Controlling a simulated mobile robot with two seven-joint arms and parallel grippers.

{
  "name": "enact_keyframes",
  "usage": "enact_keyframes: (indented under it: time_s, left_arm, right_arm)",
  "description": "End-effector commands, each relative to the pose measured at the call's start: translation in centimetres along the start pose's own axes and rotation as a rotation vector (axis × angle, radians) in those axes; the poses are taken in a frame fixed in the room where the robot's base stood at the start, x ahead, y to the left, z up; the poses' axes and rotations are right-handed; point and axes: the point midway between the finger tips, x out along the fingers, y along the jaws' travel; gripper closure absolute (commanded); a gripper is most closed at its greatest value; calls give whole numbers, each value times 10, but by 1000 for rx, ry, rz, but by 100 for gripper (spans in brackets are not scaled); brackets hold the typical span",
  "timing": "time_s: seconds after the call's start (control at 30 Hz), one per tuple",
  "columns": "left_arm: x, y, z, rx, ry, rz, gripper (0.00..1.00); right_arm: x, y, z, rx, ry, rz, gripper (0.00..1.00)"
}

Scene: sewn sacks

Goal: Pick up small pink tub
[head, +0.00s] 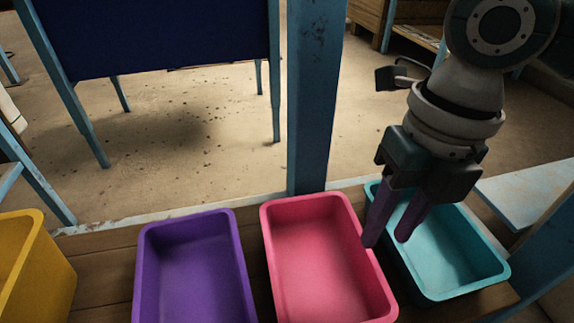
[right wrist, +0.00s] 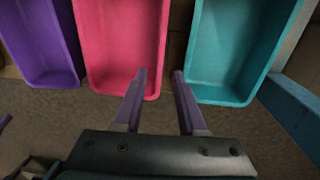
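The pink tub (head: 318,200) stands in the head view between a purple tub (head: 186,221) and a teal tub (head: 501,271). It is open-topped and looks empty. My right gripper (head: 387,240) has its fingers pointing down over the neighbouring rims of the pink and teal tubs.
A yellow tub (head: 45,270) stands at the far left of the row. The tubs rest on a wooden plank surface (head: 105,262). A blue post (head: 313,100) rises behind the pink tub. Beyond lies open floor and a dark blue panel (head: 155,35) on legs.

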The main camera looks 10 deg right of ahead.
Motion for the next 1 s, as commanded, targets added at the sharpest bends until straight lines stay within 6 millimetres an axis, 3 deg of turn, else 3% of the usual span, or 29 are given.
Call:
enact_keyframes:
  time_s: [0.1,0.37,0.6,0.87,1.0]
  left_arm:
    - [18,0,6,3,0,-2,50]
    - [34,0,11,4,-1,-3,50]
    - [64,1,21,3,-1,-3,50]
    - [64,2,20,-2,-1,1,50]
    - [64,4,20,-5,0,4,50]
  right_arm:
    - [27,0,-1,0,4,1,60]
    - [50,1,1,0,0,2,60]
    - [87,1,5,1,1,2,60]
    - [89,1,5,0,-1,1,60]
    - [89,1,5,0,-1,1,72]
